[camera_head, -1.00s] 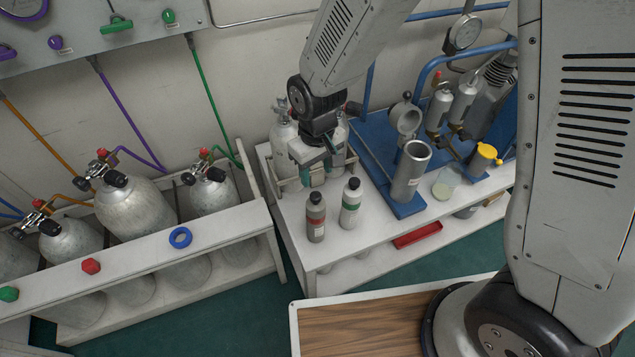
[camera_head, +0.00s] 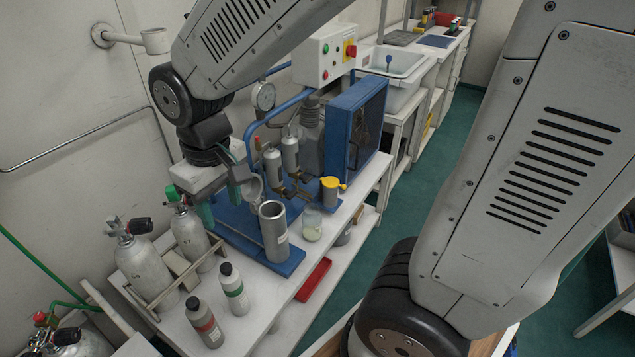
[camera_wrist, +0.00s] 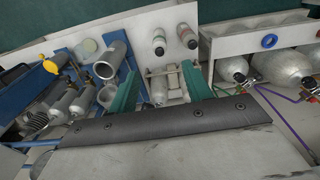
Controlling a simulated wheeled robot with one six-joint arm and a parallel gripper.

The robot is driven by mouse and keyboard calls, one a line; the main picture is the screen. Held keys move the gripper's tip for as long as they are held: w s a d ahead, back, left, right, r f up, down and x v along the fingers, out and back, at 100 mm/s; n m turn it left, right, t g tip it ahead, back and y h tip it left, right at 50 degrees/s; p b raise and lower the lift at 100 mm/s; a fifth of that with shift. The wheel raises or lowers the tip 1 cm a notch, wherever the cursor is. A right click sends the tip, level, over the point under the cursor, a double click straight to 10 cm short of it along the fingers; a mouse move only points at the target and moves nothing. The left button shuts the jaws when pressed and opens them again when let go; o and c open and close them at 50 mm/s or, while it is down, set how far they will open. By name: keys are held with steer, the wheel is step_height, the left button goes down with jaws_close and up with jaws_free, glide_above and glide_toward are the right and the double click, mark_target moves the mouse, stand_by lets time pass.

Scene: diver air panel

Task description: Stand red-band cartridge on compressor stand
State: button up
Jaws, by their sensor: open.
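The red-band cartridge (camera_head: 205,322), a grey bottle with a black cap, stands upright on the white bench top (camera_head: 258,322), near its front left edge. It shows at the top of the wrist view (camera_wrist: 187,37). A paler green-band cartridge (camera_head: 234,289) stands upright just right of it in the head view. The blue compressor base (camera_head: 283,262), bearing an upright open grey metal cylinder (camera_head: 273,232), lies further right. My gripper (camera_head: 228,192) is open and empty, above the bench near the cylinder rack and blue base, apart from both cartridges. Its green fingers (camera_wrist: 160,88) are spread.
Silver gas cylinders (camera_head: 137,262) stand in a rack behind the cartridges. A glass beaker (camera_head: 312,224) and a yellow-topped container (camera_head: 330,190) are right of the metal cylinder.

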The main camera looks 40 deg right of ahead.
steer(key=s+d+r+m, duration=0.1)
steer(key=s+d+r, duration=0.3)
steer(key=s, duration=0.3)
steer(key=s+d+r+m, duration=0.2)
steer(key=s+d+r, duration=0.1)
steer(key=s+d, duration=0.2)
steer(key=shift+s+d+r+t, duration=0.3)
steer(key=shift+s+d+r, duration=0.1)
steer(key=shift+s, duration=0.85)
